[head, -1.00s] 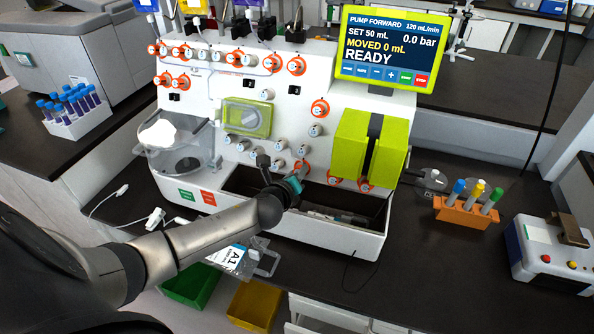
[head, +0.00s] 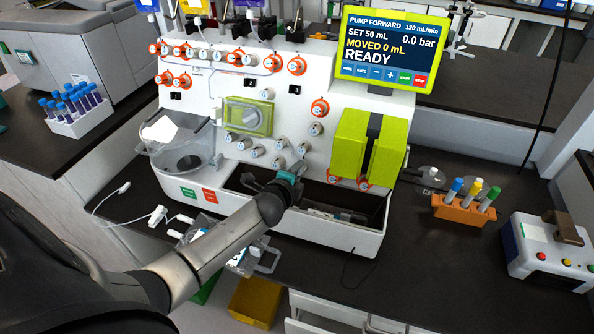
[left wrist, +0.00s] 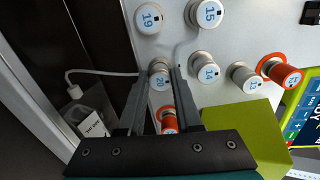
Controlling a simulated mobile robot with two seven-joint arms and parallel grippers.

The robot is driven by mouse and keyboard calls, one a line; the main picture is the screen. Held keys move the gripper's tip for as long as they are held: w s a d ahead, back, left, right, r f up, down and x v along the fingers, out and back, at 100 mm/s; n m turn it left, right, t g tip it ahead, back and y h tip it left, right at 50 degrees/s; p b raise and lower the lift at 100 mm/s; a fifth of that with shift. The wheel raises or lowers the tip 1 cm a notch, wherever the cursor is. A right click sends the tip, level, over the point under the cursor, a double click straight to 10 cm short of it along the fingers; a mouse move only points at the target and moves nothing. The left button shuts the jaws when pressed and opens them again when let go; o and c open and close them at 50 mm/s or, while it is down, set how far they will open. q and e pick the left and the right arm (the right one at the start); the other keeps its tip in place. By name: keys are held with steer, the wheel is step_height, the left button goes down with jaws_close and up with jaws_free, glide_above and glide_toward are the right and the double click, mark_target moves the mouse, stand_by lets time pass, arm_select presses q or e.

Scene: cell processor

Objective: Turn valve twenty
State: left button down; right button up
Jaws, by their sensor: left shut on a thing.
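Valve twenty (left wrist: 160,80) is a pale round knob with a blue-and-white "20" label on the white panel of the cell processor (head: 340,225). In the left wrist view it sits between the fingertips of my left gripper (left wrist: 162,74), which is shut on it. In the head view my left gripper (head: 296,171) is at the lower part of the panel, above the open trough, and it hides valve twenty there. The exact turn of the knob is hard to read. My right gripper is not in view.
Valve 19 (left wrist: 150,18), valve 15 (left wrist: 208,12) and valve 14 (left wrist: 206,69) are close by. An orange valve (left wrist: 169,122) shows between my fingers. A lime-green block (head: 352,145) stands right of the gripper. An orange tube rack (head: 464,210) is farther right.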

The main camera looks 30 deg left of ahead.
arm_select(q)
steer(key=shift+n, duration=0.6)
steer(key=c, duration=0.6)
jaws_free()
steer(key=p+v, duration=0.2)
steer(key=v, duration=1.3)
steer(key=shift+p, duration=0.35)
steer(key=shift+s, duration=0.1)
